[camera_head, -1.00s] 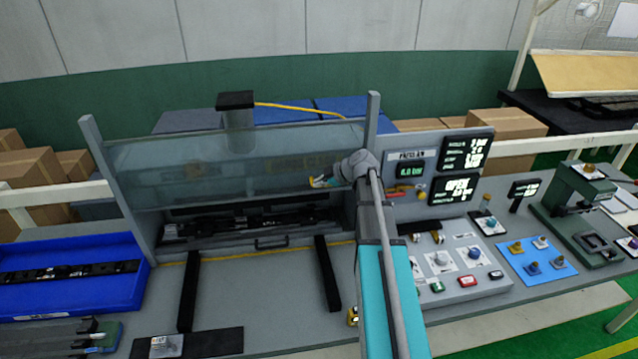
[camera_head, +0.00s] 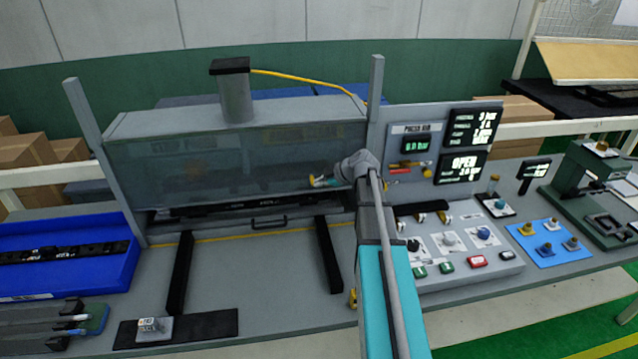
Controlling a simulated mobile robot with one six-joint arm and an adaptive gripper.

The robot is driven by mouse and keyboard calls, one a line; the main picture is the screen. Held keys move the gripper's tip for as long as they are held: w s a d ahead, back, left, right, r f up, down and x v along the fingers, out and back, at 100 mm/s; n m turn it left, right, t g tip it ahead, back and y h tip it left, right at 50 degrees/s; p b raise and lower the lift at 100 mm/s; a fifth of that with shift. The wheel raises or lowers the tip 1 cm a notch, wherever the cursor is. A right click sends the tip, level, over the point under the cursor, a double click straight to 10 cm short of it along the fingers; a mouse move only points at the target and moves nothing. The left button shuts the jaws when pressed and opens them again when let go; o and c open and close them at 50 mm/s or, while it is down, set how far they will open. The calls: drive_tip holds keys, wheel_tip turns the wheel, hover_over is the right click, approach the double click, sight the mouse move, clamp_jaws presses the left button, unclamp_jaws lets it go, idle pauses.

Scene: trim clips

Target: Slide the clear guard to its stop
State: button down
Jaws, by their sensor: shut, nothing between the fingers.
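The clear guard (camera_head: 230,165) is a tinted see-through panel across the front of the grey press station, between two tall grey posts (camera_head: 375,95). Its lower edge is near the black fixture strip (camera_head: 235,207) at the bench. A dark bar handle (camera_head: 268,223) shows just below it. My gripper (camera_head: 318,182) is in front of the guard's right part, beside the right post. Its fingers are small in the view and look closed and empty. I cannot tell whether they touch the guard. My arm hides part of the right post.
A blue tray (camera_head: 125,285) with a black strip stands at the left. Two black rails (camera_head: 181,270) lie in front of the press. At the right are a button panel (camera_head: 462,255), the press air display (camera_head: 415,143) and a green hand press (camera_head: 590,180). The bench between the rails is clear.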

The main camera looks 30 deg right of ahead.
wheel_tip(320, 180, down, 10)
drive_tip(key=b, duration=0.8)
drive_tip(key=shift+r+b, duration=0.2)
drive_tip(key=shift+b, duration=0.1)
drive_tip(key=shift+s, duration=0.1)
drive_tip(key=shift+r, duration=0.1)
drive_tip(key=a+r+p+v, duration=0.1)
drive_tip(key=a+p+v, duration=0.1)
drive_tip(key=p+v, duration=0.8)
drive_tip(key=shift+r+v, duration=0.25)
drive_tip(key=shift+v, duration=1.3)
drive_tip(key=shift+a, duration=0.15)
